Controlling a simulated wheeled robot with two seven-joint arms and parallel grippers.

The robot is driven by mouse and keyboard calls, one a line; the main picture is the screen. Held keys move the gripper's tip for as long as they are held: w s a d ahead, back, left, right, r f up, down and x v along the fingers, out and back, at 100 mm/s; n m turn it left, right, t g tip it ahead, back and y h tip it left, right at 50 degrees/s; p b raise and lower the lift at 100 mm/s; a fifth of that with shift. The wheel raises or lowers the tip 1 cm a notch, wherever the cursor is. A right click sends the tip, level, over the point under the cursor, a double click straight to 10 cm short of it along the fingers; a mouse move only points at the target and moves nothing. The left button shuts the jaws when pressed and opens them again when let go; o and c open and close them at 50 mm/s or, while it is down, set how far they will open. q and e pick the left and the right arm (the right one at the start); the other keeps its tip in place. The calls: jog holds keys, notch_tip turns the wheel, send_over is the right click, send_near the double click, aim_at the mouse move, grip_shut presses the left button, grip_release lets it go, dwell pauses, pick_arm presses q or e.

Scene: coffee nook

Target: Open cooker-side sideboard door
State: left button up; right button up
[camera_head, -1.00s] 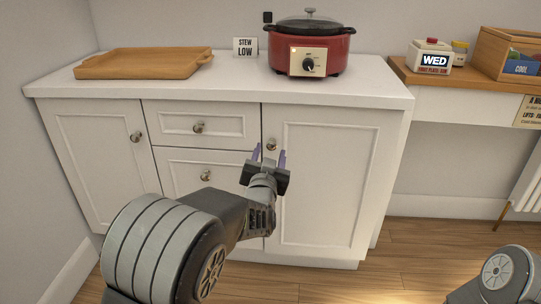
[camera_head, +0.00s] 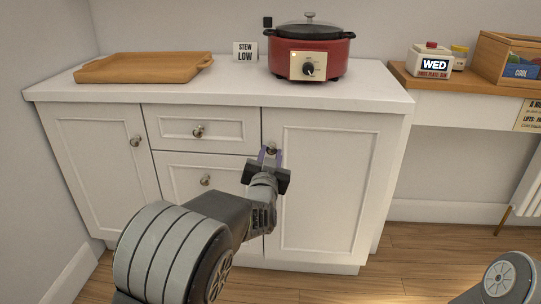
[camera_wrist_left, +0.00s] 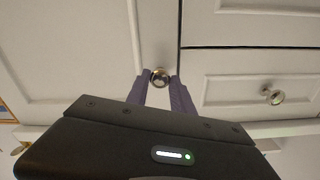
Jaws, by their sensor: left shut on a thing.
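The cooker-side sideboard door (camera_head: 320,190) is the white panelled door on the right, under the red cooker (camera_head: 311,50). It looks closed, flush with the front. Its round metal knob (camera_head: 271,147) sits near the door's upper left corner. My left gripper (camera_head: 271,154) is at this knob, with its purple fingers shut on it. In the left wrist view the knob (camera_wrist_left: 160,76) shows between the two fingertips, beside the dark gap next to the drawers. My right gripper is not in view.
Two drawers with knobs (camera_head: 198,131) and a left door (camera_head: 100,165) fill the rest of the sideboard. Wooden floor (camera_head: 420,265) lies clear at the right.

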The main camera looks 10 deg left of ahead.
pick_arm(q)
grip_shut()
dwell(0.8)
jog(key=shift+s+d+r+p, duration=0.1)
jog(key=shift+s+p, duration=0.25)
jog(key=shift+s, duration=0.05)
jog(key=s+d+n+g+y+p, duration=0.2)
jog(key=s+d+n+y+p, duration=0.2)
jog(key=s, duration=0.5)
jog(key=s+d+n+g+y+p, duration=0.2)
jog(key=s+d+n+y+p, duration=0.1)
jog(key=s+d+y+p, duration=0.4)
jog(key=s+d+p, duration=0.1)
jog(key=s, duration=0.2)
jog(key=shift+s+n+g, duration=0.15)
jog(key=shift+n+g, duration=0.25)
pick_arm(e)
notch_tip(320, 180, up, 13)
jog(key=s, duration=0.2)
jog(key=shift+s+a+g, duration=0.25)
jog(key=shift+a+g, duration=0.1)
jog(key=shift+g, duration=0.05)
pick_arm(q)
jog(key=o, duration=1)
grip_release()
jog(key=shift+c, duration=0.2)
